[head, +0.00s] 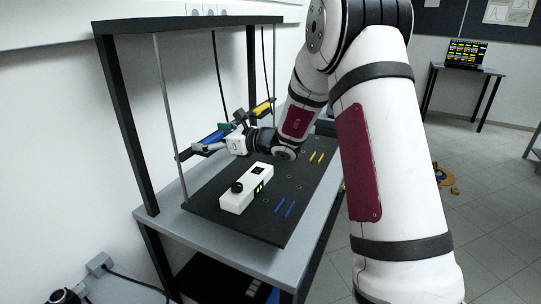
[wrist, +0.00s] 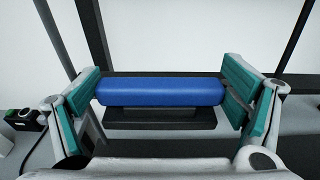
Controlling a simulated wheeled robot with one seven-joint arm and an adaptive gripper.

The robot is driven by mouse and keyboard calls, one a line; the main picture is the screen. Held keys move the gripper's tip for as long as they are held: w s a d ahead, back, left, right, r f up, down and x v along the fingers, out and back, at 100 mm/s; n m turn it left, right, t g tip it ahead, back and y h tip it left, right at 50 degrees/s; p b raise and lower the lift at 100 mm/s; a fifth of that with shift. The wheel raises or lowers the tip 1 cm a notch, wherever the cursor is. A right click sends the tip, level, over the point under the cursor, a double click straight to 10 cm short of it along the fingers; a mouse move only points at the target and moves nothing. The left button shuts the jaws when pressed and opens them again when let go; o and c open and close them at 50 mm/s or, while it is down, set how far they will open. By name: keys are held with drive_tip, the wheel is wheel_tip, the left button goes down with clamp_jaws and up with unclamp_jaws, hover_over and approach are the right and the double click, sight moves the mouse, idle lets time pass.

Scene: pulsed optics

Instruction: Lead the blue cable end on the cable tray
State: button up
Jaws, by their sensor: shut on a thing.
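The blue cable end (wrist: 160,92) is a thick blue cylinder lying level across the wrist view. My gripper (head: 216,135) is shut on it, with a teal pad at each end. The blue cable end also shows in the head view (head: 211,138), partly hidden by my gripper. A dark rail, which seems to be the cable tray (head: 180,157), runs along the back of the bench behind my gripper. In the wrist view a dark block (wrist: 160,125) shows just below the cylinder; I cannot tell whether they touch.
A yellow cable end (head: 262,108) lies on the rail to the right. A white box (head: 246,188) with a black knob stands on the black breadboard (head: 226,226). Blue pegs (head: 289,209) and yellow pegs (head: 317,157) lie on the board. Posts and an overhead shelf (head: 190,24) frame the bench.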

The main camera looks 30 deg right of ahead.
drive_tip(key=shift+r+p, duration=0.8)
drive_tip(key=shift+r, duration=1.6)
drive_tip(key=shift+f, duration=0.1)
